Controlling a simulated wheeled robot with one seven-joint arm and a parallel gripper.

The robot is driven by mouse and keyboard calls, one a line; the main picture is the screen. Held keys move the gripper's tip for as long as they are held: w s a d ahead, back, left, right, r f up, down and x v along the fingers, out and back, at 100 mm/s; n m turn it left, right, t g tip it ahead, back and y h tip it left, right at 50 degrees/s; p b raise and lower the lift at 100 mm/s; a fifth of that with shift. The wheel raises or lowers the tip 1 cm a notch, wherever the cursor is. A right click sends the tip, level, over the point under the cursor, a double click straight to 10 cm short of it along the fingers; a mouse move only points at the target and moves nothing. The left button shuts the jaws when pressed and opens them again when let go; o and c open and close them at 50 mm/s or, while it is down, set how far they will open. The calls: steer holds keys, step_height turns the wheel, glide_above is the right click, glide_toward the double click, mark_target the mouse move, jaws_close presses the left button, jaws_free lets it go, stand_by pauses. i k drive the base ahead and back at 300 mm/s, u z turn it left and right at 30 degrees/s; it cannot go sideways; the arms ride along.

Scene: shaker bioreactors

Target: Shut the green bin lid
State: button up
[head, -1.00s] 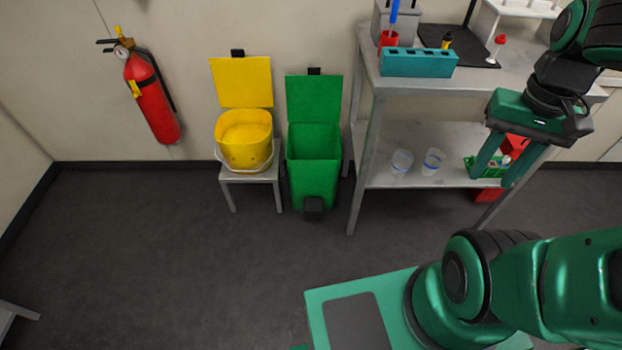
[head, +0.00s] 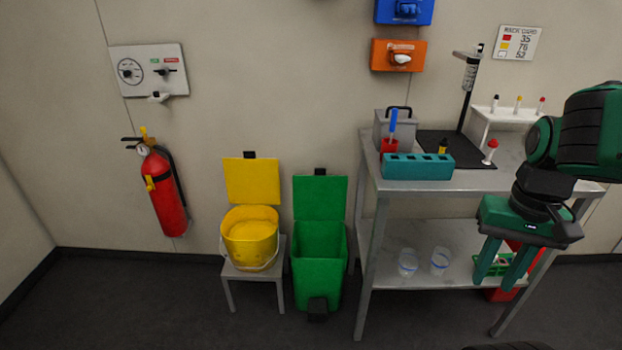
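The green bin (head: 318,280) stands on the floor by the wall, between the yellow bucket's stool and the metal bench. Its green lid (head: 320,198) stands upright against the wall, so the bin is open at the top. A black pedal shows at its front base. My gripper (head: 505,283) hangs at the right, in front of the bench's lower shelf and well away from the bin. Its two green fingers point down and are spread apart, with no object visibly held between them.
A yellow bucket (head: 250,238) with its lid up sits on a small stool (head: 255,274) left of the bin. The metal bench (head: 470,182) stands close on the bin's right. A fire extinguisher (head: 163,190) hangs on the wall. The floor (head: 130,305) at left is clear.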

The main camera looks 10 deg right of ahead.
mark_target(320, 196)
steer(key=u, duration=2.35)
steer(key=k, duration=0.85)
steer(key=z, duration=1.7)
steer(key=i, duration=1)
steer(key=u, duration=0.05)
